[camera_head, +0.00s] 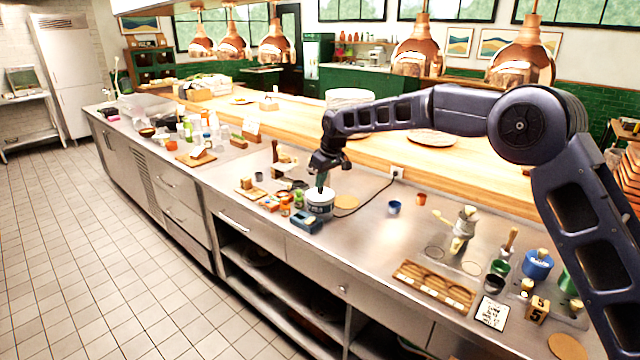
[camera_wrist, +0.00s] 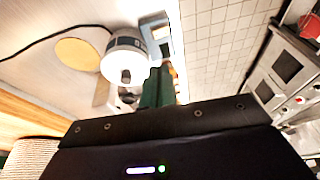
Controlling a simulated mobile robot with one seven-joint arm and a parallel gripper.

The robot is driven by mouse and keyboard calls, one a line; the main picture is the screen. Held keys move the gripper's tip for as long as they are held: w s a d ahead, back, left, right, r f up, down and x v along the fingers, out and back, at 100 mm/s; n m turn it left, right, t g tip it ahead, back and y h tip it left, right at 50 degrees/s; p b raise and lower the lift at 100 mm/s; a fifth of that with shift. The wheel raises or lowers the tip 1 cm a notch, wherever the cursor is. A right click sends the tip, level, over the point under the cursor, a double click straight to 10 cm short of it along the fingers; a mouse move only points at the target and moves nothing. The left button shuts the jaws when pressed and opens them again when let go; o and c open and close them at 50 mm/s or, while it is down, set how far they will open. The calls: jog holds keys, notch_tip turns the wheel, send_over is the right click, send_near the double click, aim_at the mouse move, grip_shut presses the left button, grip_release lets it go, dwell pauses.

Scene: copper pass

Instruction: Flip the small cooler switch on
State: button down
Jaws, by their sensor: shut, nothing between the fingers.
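The small round cooler (camera_head: 320,203) looks like a white and grey drum with a dark band, standing on the steel counter. A black cord seems to run from it to a wall outlet. It also shows in the wrist view (camera_wrist: 124,62), top left of my fingers. My gripper (camera_head: 320,186) is shut and empty, pointing down just above or at the cooler's top; I cannot tell if it touches. In the wrist view the green fingertips (camera_wrist: 160,72) lie right beside the cooler. The switch cannot be made out in either view.
A blue-grey box (camera_head: 306,222) stands against the cooler's front. Small jars and bottles (camera_head: 285,206) crowd its left. A round tan mat (camera_head: 346,202) lies to its right. A blue cup (camera_head: 394,208) and wooden tray (camera_head: 434,286) stand further right, with bare counter between.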

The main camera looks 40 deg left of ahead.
aim_at(311, 218)
jog(key=shift+s+a+r+t, duration=0.15)
jog(key=shift+s+t, duration=0.45)
jog(key=shift+s, duration=0.6)
jog(key=x, duration=0.8)
jog(key=d+x, duration=0.1)
jog(key=x, duration=0.3)
jog(key=shift+w+a+f, duration=0.1)
jog(key=shift+w+f, duration=0.15)
jog(key=shift+f, duration=0.3)
jog(key=shift+w+f, duration=0.1)
jog(key=shift+f, duration=0.35)
